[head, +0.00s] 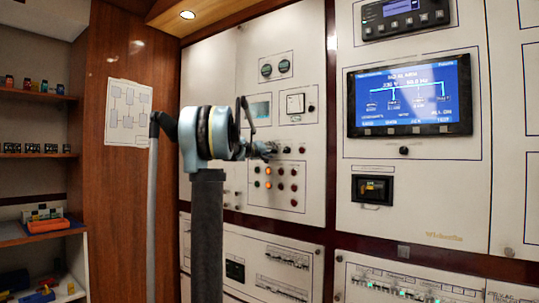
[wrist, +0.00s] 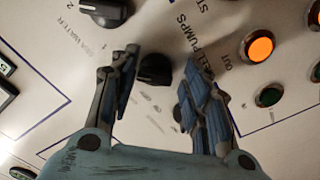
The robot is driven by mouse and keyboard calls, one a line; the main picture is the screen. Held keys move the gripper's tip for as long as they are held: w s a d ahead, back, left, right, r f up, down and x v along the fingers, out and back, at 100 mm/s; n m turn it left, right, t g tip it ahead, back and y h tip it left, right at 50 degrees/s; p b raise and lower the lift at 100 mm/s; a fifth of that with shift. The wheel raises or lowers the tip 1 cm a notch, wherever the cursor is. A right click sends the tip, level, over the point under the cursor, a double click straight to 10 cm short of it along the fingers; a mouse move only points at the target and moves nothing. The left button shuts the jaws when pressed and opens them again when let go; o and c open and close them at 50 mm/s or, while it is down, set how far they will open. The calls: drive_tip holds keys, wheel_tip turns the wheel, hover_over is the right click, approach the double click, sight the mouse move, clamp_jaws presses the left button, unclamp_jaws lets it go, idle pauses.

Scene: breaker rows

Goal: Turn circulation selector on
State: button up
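My gripper (wrist: 161,60) is open in the wrist view, its two blue-padded fingers apart. A black rotary knob (wrist: 155,70) on the white panel shows between the fingertips, nearer the left one; I cannot tell whether either finger touches it. Its own label is blurred, so I cannot confirm that it is the circulation selector. Lettering ending in "EL PUMPS" runs beside the right finger. In the head view my gripper (head: 257,130) is close to the middle white panel (head: 285,220), and my arm hides part of that panel.
Another black knob (wrist: 105,10) sits near "SEA WATER" lettering. A lit orange lamp (wrist: 258,46) and a green lamp (wrist: 269,96) are right of my gripper. A blue-lit display (head: 410,95) is on the right panel. Shelves (head: 40,155) stand at far left.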

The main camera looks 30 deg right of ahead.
drive_tip(key=shift+s+r, duration=0.1)
drive_tip(key=v, duration=1.2)
idle(0.4)
drive_tip(key=s+a+f+n+g+y, duration=0.1)
drive_tip(key=s+a+f+y, duration=0.4)
drive_tip(key=s+a+f, duration=0.7)
drive_tip(key=s+a+f+n+g+y, duration=0.2)
drive_tip(key=s+a+f+y, duration=0.4)
drive_tip(key=s+a+f, duration=0.7)
drive_tip(key=s+a+f+n+g+y, duration=0.1)
drive_tip(key=s+a+f+y, duration=0.4)
drive_tip(key=s+a+f, duration=0.7)
drive_tip(key=a+f, duration=0.2)
drive_tip(key=f, duration=0.5)
drive_tip(key=a+f, duration=0.2)
drive_tip(key=f, duration=0.6)
drive_tip(key=shift+s+a+n+g+y, duration=0.25)
drive_tip(key=shift+s+n+g+y, duration=0.05)
drive_tip(key=shift+n+g, duration=0.1)
drive_tip(key=shift+f, duration=0.1)
